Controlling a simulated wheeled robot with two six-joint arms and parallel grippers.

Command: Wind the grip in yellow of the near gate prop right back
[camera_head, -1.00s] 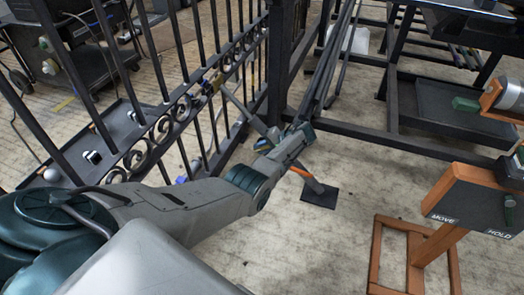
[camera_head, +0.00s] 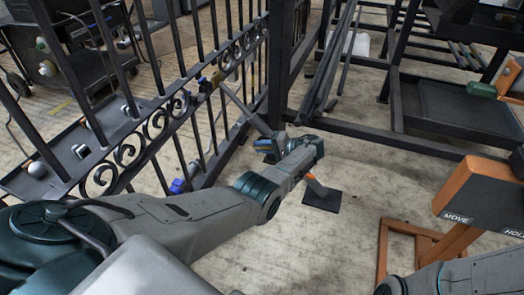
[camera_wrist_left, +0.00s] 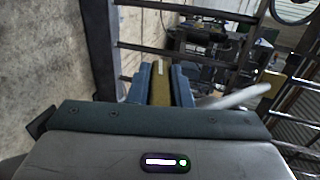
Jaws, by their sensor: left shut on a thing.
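The near gate prop shows in the head view as a slanted grey bar (camera_head: 243,110) running from the scroll gate (camera_head: 158,124) down toward a dark foot plate (camera_head: 322,197) on the floor. My left gripper (camera_head: 266,147) is at the prop's middle and hides part of it. In the left wrist view the yellow grip (camera_wrist_left: 161,84) stands between the two blue fingers of the left gripper (camera_wrist_left: 164,86), which are shut on it. How far the grip is wound cannot be told. My right forearm enters at the bottom right of the head view; its gripper is out of frame.
An orange-framed stand with a MOVE and HOLD board (camera_head: 484,205) is at the right. Dark metal racks (camera_head: 446,105) stand behind it. A dark tray (camera_head: 40,183) lies behind the gate at left. Floor between prop and stand is clear.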

